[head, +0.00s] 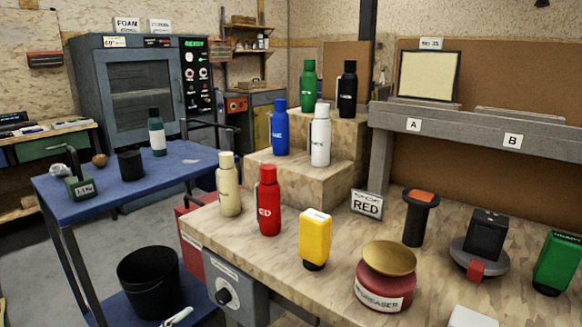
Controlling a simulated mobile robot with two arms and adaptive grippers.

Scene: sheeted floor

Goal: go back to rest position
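Neither of my grippers shows in the head view. Bottles stand upright on the workbench (330,235) and its wooden steps (300,178). A red bottle (269,205) and a cream bottle (229,188) stand on the bench's left part. A blue bottle (280,130) and a white bottle (320,138) are on the lower step. A green bottle (308,88) and a black bottle (347,90) are on the upper step. A yellow bottle (315,236) stands cap down near the front edge. A sign (366,204) reads RED.
A red degreaser tin (384,290), a dark knobbed tool (419,220), a dark block on a round base (480,245) and a green container (556,262) occupy the right. A grey shelf (480,125) spans behind. A blue table (140,183) and black bin (150,281) are left.

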